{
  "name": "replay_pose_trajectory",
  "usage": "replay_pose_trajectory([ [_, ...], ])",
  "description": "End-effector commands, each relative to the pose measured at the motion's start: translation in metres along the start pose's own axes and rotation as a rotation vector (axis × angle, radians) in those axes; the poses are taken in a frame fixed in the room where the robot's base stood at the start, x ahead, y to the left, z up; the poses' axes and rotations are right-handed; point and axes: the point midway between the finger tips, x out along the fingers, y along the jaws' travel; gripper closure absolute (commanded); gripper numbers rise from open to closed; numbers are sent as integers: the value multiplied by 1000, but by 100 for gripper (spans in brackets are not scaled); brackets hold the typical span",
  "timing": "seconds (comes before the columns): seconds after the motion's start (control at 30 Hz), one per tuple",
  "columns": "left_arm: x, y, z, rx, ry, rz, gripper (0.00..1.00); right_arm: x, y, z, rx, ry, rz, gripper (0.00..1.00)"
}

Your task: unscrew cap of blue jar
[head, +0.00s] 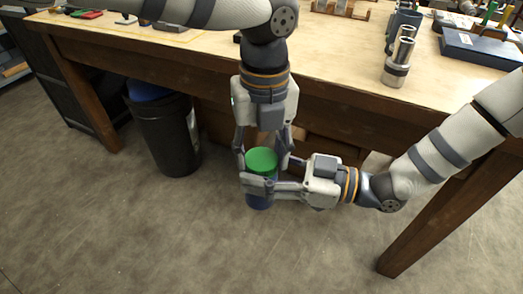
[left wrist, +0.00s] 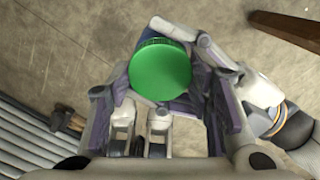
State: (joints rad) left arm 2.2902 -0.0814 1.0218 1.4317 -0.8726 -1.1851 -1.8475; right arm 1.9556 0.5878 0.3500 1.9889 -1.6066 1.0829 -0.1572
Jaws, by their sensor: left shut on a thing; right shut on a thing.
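The blue jar (head: 259,201) is held upright in the air in front of the workbench. Its green cap (head: 261,160) sits on top and also shows in the left wrist view (left wrist: 160,69). My left gripper (head: 263,166) comes down from above, shut on the green cap with a finger on either side. My right gripper (head: 261,181) comes in from the right, lower down, and is shut on the blue jar's body. Most of the jar is hidden behind the right gripper's fingers and, in the left wrist view, beneath the cap.
The wooden workbench (head: 330,82) stands behind both grippers, with metal cylinders (head: 398,62) and a dark blue case (head: 482,47) at its right. A black bin (head: 166,133) stands on the floor beneath, to the left. The floor in front is clear.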

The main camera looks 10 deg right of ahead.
Motion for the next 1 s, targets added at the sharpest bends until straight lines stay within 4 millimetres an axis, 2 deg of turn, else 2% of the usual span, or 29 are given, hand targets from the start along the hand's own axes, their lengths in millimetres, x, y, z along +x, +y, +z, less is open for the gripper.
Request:
replay_pose_trajectory([
  [0.07,0,0,0,1,-1,0,87,0,0,-2,-1,4,-1,100],
  [0.1,0,0,0,1,-1,0,49,0,0,-2,-1,4,-1,100],
  [0.17,0,0,0,2,-1,0,36,0,0,-1,-1,3,-1,100],
  [0.2,0,0,0,2,-1,0,34,0,0,-1,-1,3,-1,100],
  [0.47,-1,0,0,3,-1,0,34,0,0,-1,-1,3,-1,100],
  [0.57,-7,0,1,3,-2,-1,34,0,0,-1,-1,3,-1,100],
  [0.83,-47,0,1,-1,-3,0,36,0,0,-2,-2,3,-1,100],
  [1.0,-76,0,1,-82,-5,4,36,0,0,-2,-2,3,-1,100],
])
